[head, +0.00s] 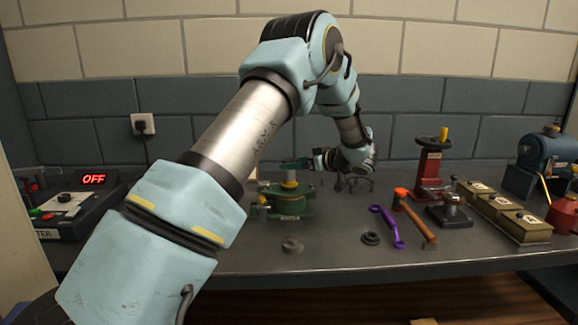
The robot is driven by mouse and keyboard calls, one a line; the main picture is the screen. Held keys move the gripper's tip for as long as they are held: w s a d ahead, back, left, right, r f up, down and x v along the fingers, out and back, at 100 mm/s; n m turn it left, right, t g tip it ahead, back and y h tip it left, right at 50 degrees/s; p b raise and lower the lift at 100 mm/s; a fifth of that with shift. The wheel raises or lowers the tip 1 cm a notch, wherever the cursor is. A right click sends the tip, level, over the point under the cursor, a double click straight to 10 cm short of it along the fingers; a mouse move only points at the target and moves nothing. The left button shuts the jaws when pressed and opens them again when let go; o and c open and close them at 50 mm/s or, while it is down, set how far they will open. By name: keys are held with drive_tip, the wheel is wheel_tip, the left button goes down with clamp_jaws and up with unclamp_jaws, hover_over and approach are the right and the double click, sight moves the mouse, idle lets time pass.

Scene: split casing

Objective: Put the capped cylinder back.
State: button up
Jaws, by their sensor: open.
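A green casing (286,206) stands on the bench just right of my forearm. A short pale, brass-coloured cylindrical piece (290,178) stands upright at its top; I take it for the capped cylinder, but it is too small to be sure. My gripper (291,164) reaches in from the right, at the top of this piece. Its jaws are open. I cannot tell whether they touch the piece or are around it.
A grey round part (292,245) and a black ring (370,238) lie in front. A purple wrench (387,226), an orange-headed hammer (415,217), a red stand (430,168) and brass-coloured boxes (503,211) fill the right. A control box (70,207) reading OFF is left.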

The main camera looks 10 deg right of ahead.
sight(289, 159)
drive_tip(key=x, duration=0.1)
drive_tip(key=p+x, duration=0.1)
drive_tip(key=shift+w+a+r, duration=0.2)
drive_tip(key=shift+w, duration=0.2)
drive_tip(key=shift+w+a+f, duration=0.15)
drive_tip(key=shift+w+f, duration=0.15)
clamp_jaws()
